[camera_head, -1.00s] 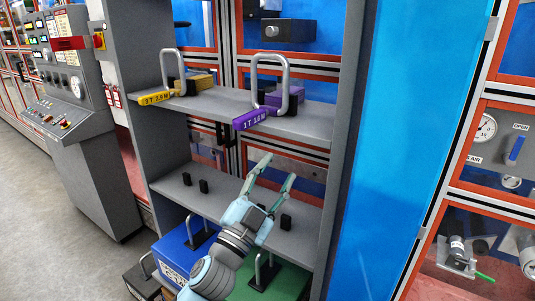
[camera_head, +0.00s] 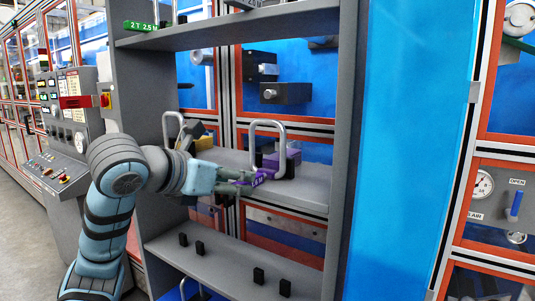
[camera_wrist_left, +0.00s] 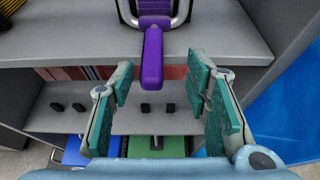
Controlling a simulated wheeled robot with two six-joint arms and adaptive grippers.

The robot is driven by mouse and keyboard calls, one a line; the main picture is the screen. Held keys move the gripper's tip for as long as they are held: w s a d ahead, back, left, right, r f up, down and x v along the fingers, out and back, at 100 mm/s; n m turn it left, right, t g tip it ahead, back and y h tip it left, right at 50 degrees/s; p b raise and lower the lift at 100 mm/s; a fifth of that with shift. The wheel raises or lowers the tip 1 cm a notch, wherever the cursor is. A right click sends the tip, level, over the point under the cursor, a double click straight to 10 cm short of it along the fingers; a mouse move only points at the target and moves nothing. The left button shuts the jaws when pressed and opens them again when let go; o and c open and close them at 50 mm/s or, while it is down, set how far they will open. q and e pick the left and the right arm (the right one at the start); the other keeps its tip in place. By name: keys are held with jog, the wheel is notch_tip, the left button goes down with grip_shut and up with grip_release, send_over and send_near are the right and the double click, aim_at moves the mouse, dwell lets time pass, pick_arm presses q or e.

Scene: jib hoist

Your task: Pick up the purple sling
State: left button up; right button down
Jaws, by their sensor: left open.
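The purple sling (camera_head: 283,157) stands on the middle shelf, with a grey metal loop rising above a purple body. Its purple tag sticks out past the shelf's front edge and is partly hidden by my fingers in the head view. In the left wrist view the purple tag (camera_wrist_left: 152,58) points toward me, between and just beyond my open fingers. My left gripper (camera_head: 245,183) is open and empty, in front of the shelf at about the tag's height; it also shows in the left wrist view (camera_wrist_left: 160,85). My right gripper is out of view.
A yellow sling (camera_head: 201,136) stands on the same shelf to the left, partly behind my arm. The lower shelf (camera_head: 222,264) carries small black posts. A green tag (camera_head: 141,26) shows on the upper shelf. A blue panel (camera_head: 405,150) stands on the right.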

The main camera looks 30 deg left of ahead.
aim_at(240, 182)
pick_arm(q)
jog(key=x, duration=0.2)
jog(key=a+x, duration=0.1)
jog(key=x, duration=0.1)
jog(key=shift+w+f, duration=0.15)
jog(key=shift+w, duration=0.1)
jog(key=shift+w+f, duration=0.15)
jog(key=shift+w, duration=0.15)
jog(key=shift+s, duration=0.1)
grip_shut()
